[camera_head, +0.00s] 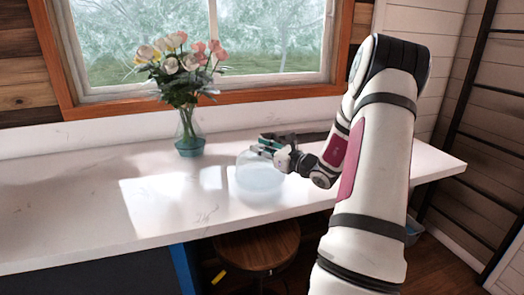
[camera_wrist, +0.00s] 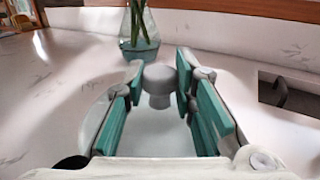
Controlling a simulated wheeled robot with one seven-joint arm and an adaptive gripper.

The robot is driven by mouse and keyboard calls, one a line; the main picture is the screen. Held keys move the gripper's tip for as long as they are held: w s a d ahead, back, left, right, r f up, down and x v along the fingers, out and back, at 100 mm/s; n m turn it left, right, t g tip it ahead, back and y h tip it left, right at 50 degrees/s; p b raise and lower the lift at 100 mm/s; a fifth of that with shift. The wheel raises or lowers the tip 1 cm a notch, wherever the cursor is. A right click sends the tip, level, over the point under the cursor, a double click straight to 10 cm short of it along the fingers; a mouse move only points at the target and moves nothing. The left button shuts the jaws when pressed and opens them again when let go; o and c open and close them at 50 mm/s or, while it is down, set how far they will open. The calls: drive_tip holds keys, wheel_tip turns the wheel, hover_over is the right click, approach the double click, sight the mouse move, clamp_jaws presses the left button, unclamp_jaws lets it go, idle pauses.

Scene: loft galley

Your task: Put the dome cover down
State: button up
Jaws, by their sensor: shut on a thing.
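The dome cover (camera_head: 260,180) is a clear, pale glass dome with a grey knob on top. It is over the white counter near its front edge and looks upright. I cannot tell whether its rim touches the counter. My gripper (camera_head: 268,147) is at the top of the dome, reaching in from the right. In the wrist view, the teal-padded fingers of my gripper (camera_wrist: 159,76) are closed on either side of the grey knob (camera_wrist: 160,88). The dome's clear body spreads below the fingers there, and its rim is hard to make out.
A glass vase of pink and white flowers (camera_head: 189,142) stands behind and left of the dome; it also shows in the wrist view (camera_wrist: 140,32). A dark item (camera_head: 314,137) lies behind my gripper. The counter (camera_head: 80,205) is clear at left. A wooden stool (camera_head: 258,247) stands below.

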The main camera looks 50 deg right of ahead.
drive_tip(key=shift+f, duration=0.5)
drive_tip(key=shift+f, duration=0.15)
drive_tip(key=o, duration=1)
drive_tip(key=shift+o, duration=0.2)
